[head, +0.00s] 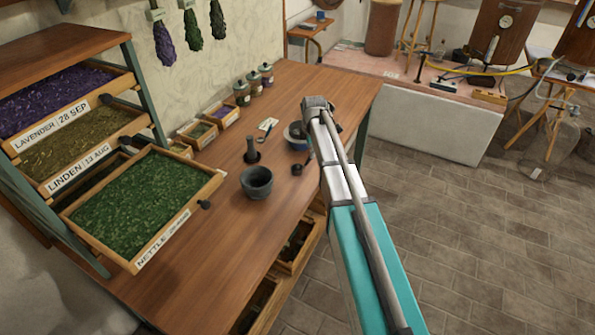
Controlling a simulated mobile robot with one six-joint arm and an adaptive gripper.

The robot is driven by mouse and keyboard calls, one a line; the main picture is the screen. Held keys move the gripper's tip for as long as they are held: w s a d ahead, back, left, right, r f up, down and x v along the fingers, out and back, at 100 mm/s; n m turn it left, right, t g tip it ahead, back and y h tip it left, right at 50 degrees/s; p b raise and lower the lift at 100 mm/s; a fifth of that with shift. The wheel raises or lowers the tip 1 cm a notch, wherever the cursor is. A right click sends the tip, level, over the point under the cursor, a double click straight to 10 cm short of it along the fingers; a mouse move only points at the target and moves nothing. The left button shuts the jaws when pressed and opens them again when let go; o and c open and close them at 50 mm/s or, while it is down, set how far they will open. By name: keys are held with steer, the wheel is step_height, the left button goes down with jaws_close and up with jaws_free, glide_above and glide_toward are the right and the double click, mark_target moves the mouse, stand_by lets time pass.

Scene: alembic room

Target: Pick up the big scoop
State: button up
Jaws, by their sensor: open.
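I cannot tell for sure which thing is the big scoop. A small dark scoop-like thing (297,169) lies on the wooden table (190,270), right of the mortar and close to my arm in the picture. Dark knob-like ends, perhaps handles, show at the edges of the herb trays, one at the nettle tray's right corner (205,205). My teal and white arm reaches up over the table's right edge. I do not make out my gripper or its fingers in this view.
A dark stone mortar (257,182) and an upright pestle (252,151) stand mid-table. A dark bluish bowl (296,134) is behind my arm's left side. Jars (242,93) and small boxes line the wall. The front table area is clear. Open drawers (297,246) jut out below.

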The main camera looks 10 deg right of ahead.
steer(key=shift+f, duration=0.2)
steer(key=f+b, duration=0.4)
steer(key=b, duration=0.1)
steer(key=shift+w+a+f, duration=0.1)
steer(key=shift+w+f, duration=0.15)
steer(key=shift+f, duration=0.15)
stand_by(0.5)
jaws_close()
